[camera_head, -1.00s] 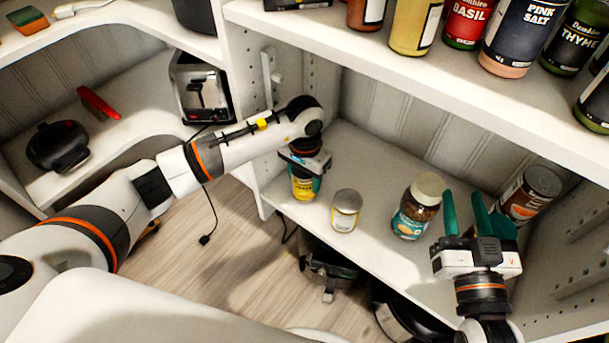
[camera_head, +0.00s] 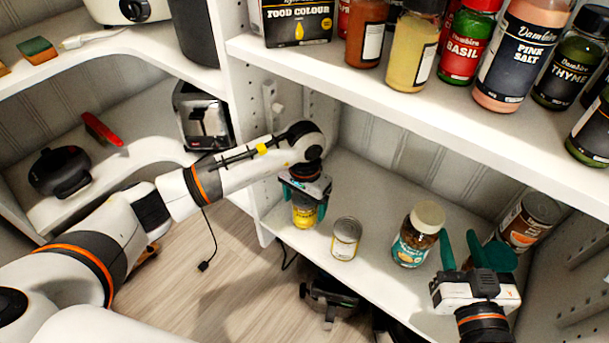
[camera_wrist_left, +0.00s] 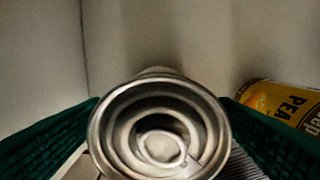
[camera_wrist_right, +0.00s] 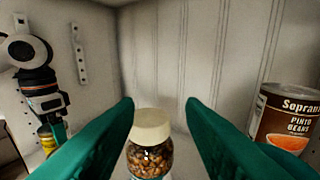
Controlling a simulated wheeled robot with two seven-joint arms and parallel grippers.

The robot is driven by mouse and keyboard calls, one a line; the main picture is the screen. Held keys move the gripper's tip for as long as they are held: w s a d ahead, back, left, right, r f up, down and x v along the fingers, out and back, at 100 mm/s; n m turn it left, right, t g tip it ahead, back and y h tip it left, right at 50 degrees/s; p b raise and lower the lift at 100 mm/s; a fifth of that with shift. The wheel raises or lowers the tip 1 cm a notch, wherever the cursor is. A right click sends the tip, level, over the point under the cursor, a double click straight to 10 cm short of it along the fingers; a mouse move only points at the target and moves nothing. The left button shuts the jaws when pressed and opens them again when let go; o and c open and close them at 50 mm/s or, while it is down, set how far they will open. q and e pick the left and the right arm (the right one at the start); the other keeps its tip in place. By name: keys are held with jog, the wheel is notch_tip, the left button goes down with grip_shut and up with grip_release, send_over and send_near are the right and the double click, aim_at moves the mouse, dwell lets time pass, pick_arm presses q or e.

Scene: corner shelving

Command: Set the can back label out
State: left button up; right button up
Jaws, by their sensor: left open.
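A can with a yellow label (camera_head: 304,212) stands on the middle shelf near its left end, under my left gripper (camera_head: 305,197). My left gripper is open, its green fingers on either side of this can. In the left wrist view the can's silver ringed top (camera_wrist_left: 160,135) lies between the fingers; contact cannot be told. A second can (camera_head: 346,238) stands just right of it, its pale side toward the head camera. In the left wrist view its yellow printed side (camera_wrist_left: 285,105) shows. My right gripper (camera_head: 461,250) is open and empty, right of a jar.
A jar with a cream lid (camera_head: 416,235) stands in front of my right gripper, also in the right wrist view (camera_wrist_right: 150,150). A pinto beans can (camera_head: 530,222) stands behind it. An upper shelf (camera_head: 400,105) with several spice bottles overhangs. Clear room lies behind the cans.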

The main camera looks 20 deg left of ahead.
pick_arm(q)
notch_tip(320, 180, up, 6)
jog(key=p, duration=0.2)
jog(key=shift+f+p, duration=0.1)
jog(key=shift+p, duration=0.3)
notch_tip(320, 180, up, 5)
jog(key=shift+f+p, duration=0.1)
jog(key=shift+p, duration=1.05)
pick_arm(e)
jog(key=s+d+f+g+h, duration=0.2)
jog(key=s+d+f+g, duration=0.1)
jog(key=s+f+g, duration=0.3)
jog(key=s+d+f+g+h, duration=0.1)
jog(key=s+d+f+g, duration=0.2)
jog(key=s+f+g, duration=0.3)
jog(key=s+g, duration=0.1)
jog(key=s, duration=0.2)
jog(key=shift+m+h, duration=0.3)
jog(key=shift+h, duration=0.1)
pick_arm(q)
jog(key=shift+s, duration=0.1)
pick_arm(e)
jog(key=shift+s, duration=0.1)
